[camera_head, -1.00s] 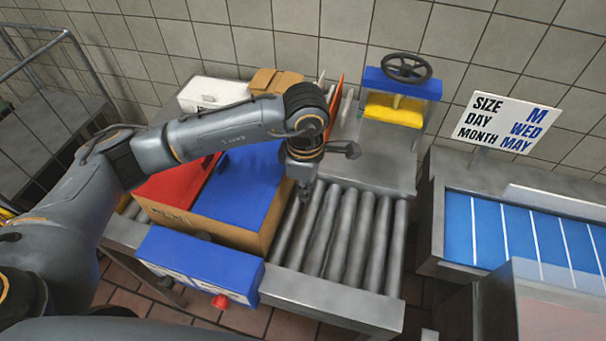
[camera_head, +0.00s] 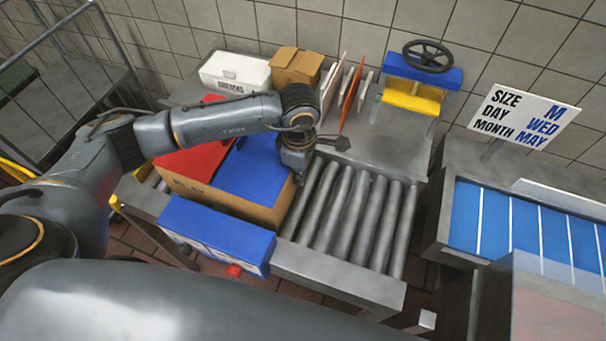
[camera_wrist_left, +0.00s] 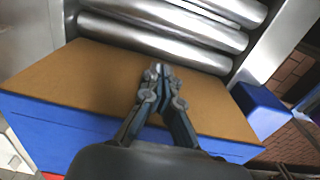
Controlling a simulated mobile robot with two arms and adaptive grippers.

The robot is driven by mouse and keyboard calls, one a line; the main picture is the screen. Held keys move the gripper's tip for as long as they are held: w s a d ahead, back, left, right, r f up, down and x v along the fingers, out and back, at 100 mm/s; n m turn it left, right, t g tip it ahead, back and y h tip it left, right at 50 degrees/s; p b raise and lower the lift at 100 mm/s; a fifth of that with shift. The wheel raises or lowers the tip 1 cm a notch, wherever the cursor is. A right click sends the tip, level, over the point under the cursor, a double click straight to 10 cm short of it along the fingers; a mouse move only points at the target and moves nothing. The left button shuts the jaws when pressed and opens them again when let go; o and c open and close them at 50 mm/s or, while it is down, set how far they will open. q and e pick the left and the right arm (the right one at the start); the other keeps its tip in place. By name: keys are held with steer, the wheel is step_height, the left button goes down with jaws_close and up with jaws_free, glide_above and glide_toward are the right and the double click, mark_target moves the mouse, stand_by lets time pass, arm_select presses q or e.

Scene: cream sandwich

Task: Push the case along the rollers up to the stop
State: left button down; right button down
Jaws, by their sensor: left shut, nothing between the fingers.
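The case is a brown carton with a red (camera_head: 200,152) and blue top (camera_head: 247,172), lying on the left part of the rollers (camera_head: 345,215). Its plain brown side shows in the left wrist view (camera_wrist_left: 90,75), with the blue top along its lower edge. My left gripper (camera_head: 297,178) points down at the case's right end, near the back corner. In the left wrist view its fingers (camera_wrist_left: 157,72) are shut and empty, in front of the brown side; I cannot tell if they touch it. My right gripper is out of view. I cannot pick out the stop for certain.
Behind are a white box (camera_head: 235,73), a small carton (camera_head: 297,66) and a blue-yellow press with a handwheel (camera_head: 428,56). The rollers right of the case are bare.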

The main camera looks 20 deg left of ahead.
mark_target(259, 163)
arm_select(q)
steer(key=a+b, duration=0.1)
steer(key=a, duration=0.2)
steer(key=a+b, duration=0.2)
steer(key=a, duration=0.1)
steer(key=a+b, duration=0.2)
steer(key=a, duration=0.2)
steer(key=shift+w+f, duration=0.15)
steer(key=shift+f, duration=0.15)
steer(key=shift+a+r, duration=0.25)
steer(key=shift+a, duration=0.1)
steer(key=shift+d, duration=0.15)
